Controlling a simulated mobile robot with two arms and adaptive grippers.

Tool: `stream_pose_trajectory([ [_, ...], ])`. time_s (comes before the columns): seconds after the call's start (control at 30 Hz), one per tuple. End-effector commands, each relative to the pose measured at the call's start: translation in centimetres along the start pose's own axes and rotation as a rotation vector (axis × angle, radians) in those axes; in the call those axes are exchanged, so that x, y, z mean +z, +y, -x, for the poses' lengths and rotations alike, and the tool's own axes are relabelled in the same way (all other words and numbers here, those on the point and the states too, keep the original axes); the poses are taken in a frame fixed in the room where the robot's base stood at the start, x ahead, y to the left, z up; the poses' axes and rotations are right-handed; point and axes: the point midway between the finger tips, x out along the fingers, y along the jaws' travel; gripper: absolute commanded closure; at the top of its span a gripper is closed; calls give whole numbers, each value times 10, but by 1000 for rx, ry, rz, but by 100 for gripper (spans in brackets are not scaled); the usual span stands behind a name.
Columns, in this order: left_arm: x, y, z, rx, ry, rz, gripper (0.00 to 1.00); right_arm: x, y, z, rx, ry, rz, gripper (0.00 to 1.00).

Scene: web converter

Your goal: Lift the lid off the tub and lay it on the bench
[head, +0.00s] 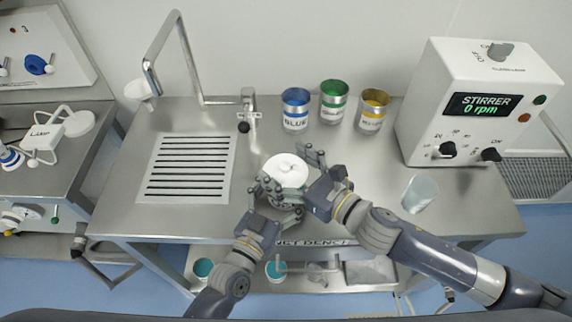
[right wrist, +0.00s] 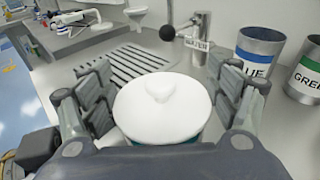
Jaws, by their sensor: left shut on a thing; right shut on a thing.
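The white lid (head: 285,169) with a small knob is on the tub near the middle of the bench (head: 330,150). In the right wrist view the lid (right wrist: 163,108) fills the middle, with the teal tub (right wrist: 192,139) just showing beneath its edge. I cannot tell whether there is a gap between them. My right gripper (head: 303,172) comes from the right, shut on the lid, with fingers on both sides of it. My left gripper (head: 280,196) is lower, shut on the tub, whose body is mostly hidden by fingers.
Blue (head: 295,110), green (head: 334,102) and yellow (head: 372,111) labelled tins stand behind. A tap (head: 247,100) and slotted drain (head: 187,166) are to the left. The stirrer box (head: 480,105) and a clear beaker (head: 420,193) are to the right. Bare bench lies between tins and beaker.

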Motion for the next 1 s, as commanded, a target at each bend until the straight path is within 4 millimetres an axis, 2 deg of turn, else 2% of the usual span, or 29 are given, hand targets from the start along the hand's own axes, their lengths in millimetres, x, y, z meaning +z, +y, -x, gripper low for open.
stream_pose_trajectory([
  [0.33,-2,0,0,-1,4,0,66,35,-1,5,1,-2,4,47],
  [0.63,-2,0,0,-1,4,0,66,40,0,6,0,0,-1,47],
  [0.67,-2,0,0,-1,4,0,21,40,0,6,0,0,0,47],
  [0.73,-2,0,0,-1,4,0,5,40,0,6,0,0,0,47],
  [0.77,-2,0,0,-1,4,0,0,40,0,6,0,0,0,47],
  [1.0,-1,0,0,0,1,0,0,40,0,6,0,0,0,47],
])
